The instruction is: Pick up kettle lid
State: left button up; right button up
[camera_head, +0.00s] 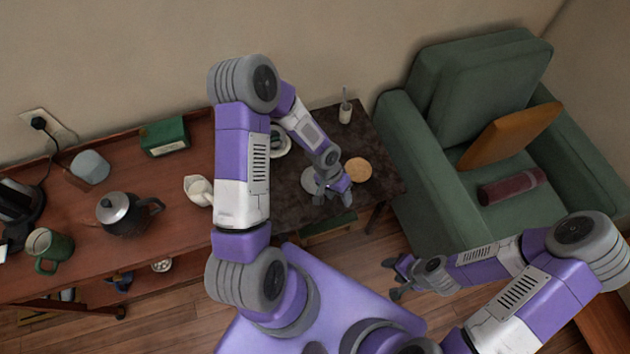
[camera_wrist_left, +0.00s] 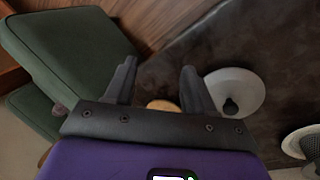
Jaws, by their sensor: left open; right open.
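A pale round lid-like disc (camera_head: 309,180) with a dark knob lies on the dark tabletop, partly behind my left gripper. In the left wrist view this disc (camera_wrist_left: 245,88) lies just right of the fingers. A dark kettle (camera_head: 124,220) stands on the red-brown table at left, with a silver top (camera_head: 112,205) and black knob on it. My left gripper (camera_head: 335,199) is open above the dark tabletop; its spread fingers also show in the wrist view (camera_wrist_left: 158,82), with nothing held. My right gripper (camera_head: 394,277) is open and empty, over the floor before the armchair.
A round wooden piece (camera_head: 357,169) lies beside my left gripper. A white pitcher (camera_head: 198,189), green box (camera_head: 164,137), green mug (camera_head: 48,250) and grey cup (camera_head: 90,167) stand on the red-brown table. A holder (camera_head: 345,110) stands at the back. A green armchair (camera_head: 480,90) is at right.

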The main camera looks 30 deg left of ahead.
pick_arm(q)
jog(key=w+a+y, duration=0.1)
jog(key=w+a, duration=0.1)
jog(key=a, duration=0.1)
jog(key=w+a+r+y+b, duration=0.1)
jog(key=a, duration=0.2)
jog(key=w+a+r+y+b, duration=0.1)
jog(key=w+a, duration=0.1)
jog(key=a, duration=0.2)
jog(key=shift+w+a+m+y, duration=0.1)
jog(key=shift+w+m+y, duration=0.2)
jog(key=shift+a+f, duration=0.15)
jog(key=shift+f, duration=0.2)
jog(key=f+b, duration=0.2)
jog(key=f, duration=0.4)
jog(key=shift+w+f+b, duration=0.2)
jog(key=shift+b, duration=0.15)
grip_shut()
